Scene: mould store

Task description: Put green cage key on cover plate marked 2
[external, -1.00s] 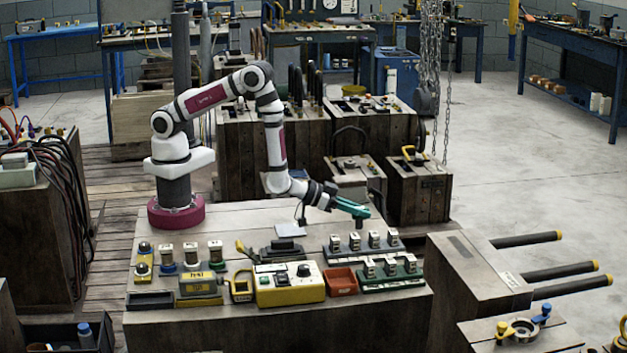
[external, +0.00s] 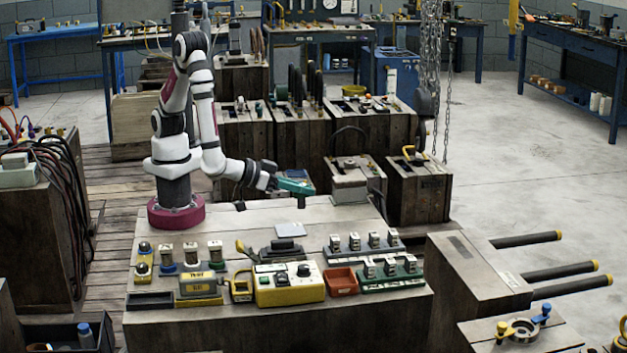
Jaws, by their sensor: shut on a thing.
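My gripper (external: 275,184) is black and shut on the green cage key (external: 296,187), a long green piece with a dark stub pointing down at its outer end. It holds the key above the back of the wooden bench, clear of the bench top. A flat light-grey plate (external: 291,230) lies on the bench, in front of and below the key. No number can be read on it, so I cannot tell whether it is the cover plate marked 2.
A grey-blue rail (external: 345,250) and a green rail (external: 375,284) carry several upright metal pieces at the bench's right. A yellow control box (external: 285,292), a red tray (external: 342,281) and a dark block (external: 284,248) stand at the front. The bench's back strip is clear.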

